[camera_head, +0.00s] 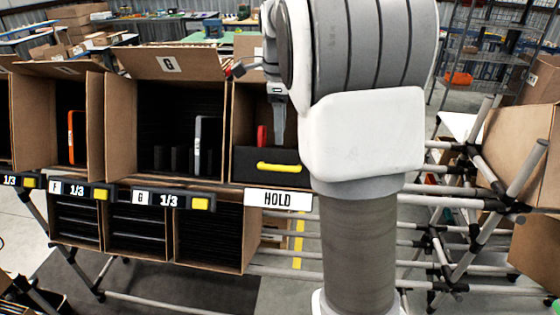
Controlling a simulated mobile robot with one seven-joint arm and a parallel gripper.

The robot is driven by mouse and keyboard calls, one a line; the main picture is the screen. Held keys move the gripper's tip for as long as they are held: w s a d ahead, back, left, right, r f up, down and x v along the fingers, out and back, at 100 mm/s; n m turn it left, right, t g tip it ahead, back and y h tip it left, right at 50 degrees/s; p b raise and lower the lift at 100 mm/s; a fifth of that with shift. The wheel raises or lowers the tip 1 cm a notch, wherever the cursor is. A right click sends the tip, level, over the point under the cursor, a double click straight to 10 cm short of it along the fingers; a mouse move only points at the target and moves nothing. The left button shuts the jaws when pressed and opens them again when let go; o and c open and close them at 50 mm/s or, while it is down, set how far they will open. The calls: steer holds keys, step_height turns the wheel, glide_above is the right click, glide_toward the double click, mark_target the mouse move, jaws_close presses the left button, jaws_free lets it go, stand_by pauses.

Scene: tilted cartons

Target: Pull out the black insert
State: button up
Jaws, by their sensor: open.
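The black insert (250,165) sits in the carton labelled HOLD (238,110) and shows a black front face with a yellow handle (278,168). A red item (262,135) stands upright behind its top edge. My gripper (279,138) points down at the mouth of this carton, above the yellow handle and seemingly apart from it. It is open, and nothing shows between its fingers. My arm hides the right part of the carton.
The carton marked G (122,125) on the left holds a grey upright item (200,145) and black dividers. The carton marked F (96,120) holds an orange item (76,137). Lower cartons (250,235) hold black inserts. Rack pipes (470,200) stand at right.

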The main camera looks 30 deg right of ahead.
mark_target(280, 167)
steer(key=f, duration=1)
steer(key=shift+w+d, duration=0.25)
steer(key=shift+w, duration=0.1)
jaws_close()
stand_by(0.8)
